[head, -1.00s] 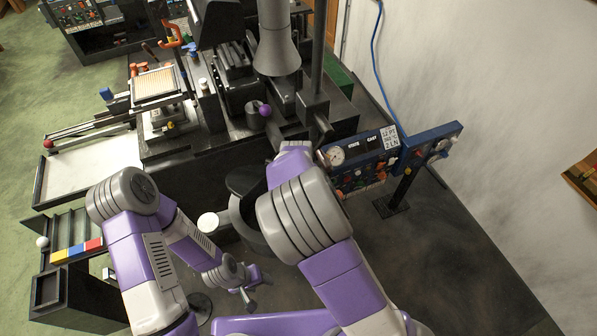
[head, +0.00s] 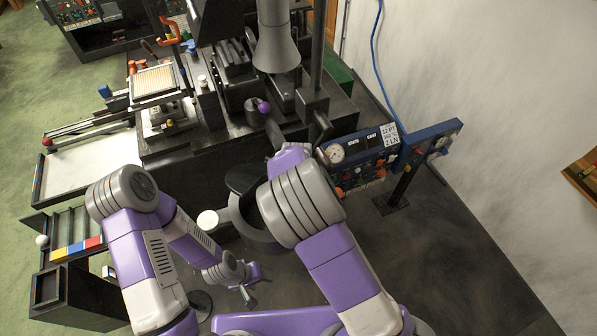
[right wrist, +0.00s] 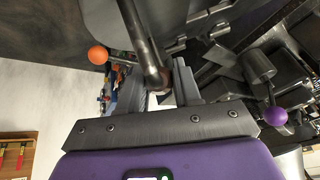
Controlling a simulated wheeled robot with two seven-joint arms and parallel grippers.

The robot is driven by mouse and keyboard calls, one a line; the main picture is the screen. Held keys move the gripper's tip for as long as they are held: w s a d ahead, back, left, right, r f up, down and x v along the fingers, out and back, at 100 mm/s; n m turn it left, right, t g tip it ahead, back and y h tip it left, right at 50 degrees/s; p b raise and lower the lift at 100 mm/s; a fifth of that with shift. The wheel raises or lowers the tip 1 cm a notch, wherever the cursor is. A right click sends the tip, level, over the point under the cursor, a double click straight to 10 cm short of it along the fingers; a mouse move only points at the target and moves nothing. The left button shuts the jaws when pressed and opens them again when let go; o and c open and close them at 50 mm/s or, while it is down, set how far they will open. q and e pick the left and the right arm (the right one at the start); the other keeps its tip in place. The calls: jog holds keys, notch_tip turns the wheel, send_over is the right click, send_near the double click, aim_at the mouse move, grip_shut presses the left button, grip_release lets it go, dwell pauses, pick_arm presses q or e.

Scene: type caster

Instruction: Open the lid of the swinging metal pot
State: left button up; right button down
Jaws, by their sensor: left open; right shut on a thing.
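A dark round vessel (head: 245,180), seemingly the metal pot, shows partly behind my right arm in the head view. Its lid cannot be made out clearly. My right gripper is mostly hidden in the head view beyond its purple wrist (head: 287,157). In the right wrist view, my right gripper (right wrist: 160,88) is shut on a dark metal rod (right wrist: 145,45). A large grey curved body (right wrist: 190,14) lies just beyond the rod; whether they join is unclear. My left gripper (head: 254,288) is open and empty, low over the floor.
A purple knob (head: 263,107) on a dark cylinder stands near my right wrist; the knob also shows in the right wrist view (right wrist: 276,116). A blue control panel (head: 360,150) stands to the right. An orange ball (right wrist: 97,54) is left of the rod. Floor at right (head: 450,270) is clear.

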jog(key=shift+r, duration=0.1)
jog(key=w+r+p, duration=0.1)
jog(key=w+d+r+g+p, duration=0.1)
jog(key=p, duration=0.1)
jog(key=shift+w+r+g+y, duration=0.1)
jog(key=shift+w+g+y, duration=0.2)
jog(key=shift+w, duration=0.05)
pick_arm(q)
jog(key=shift+r+p, duration=0.5)
jog(key=shift+r, duration=1.55)
pick_arm(e)
jog(key=shift+w+d+r+g, duration=0.15)
jog(key=shift+w+r+g, duration=0.05)
jog(key=shift+w, duration=0.25)
jog(key=shift+w+d+r+g, duration=0.15)
jog(key=shift+w+g, duration=0.05)
jog(key=shift+w, duration=0.2)
pick_arm(q)
jog(key=shift+c, duration=0.3)
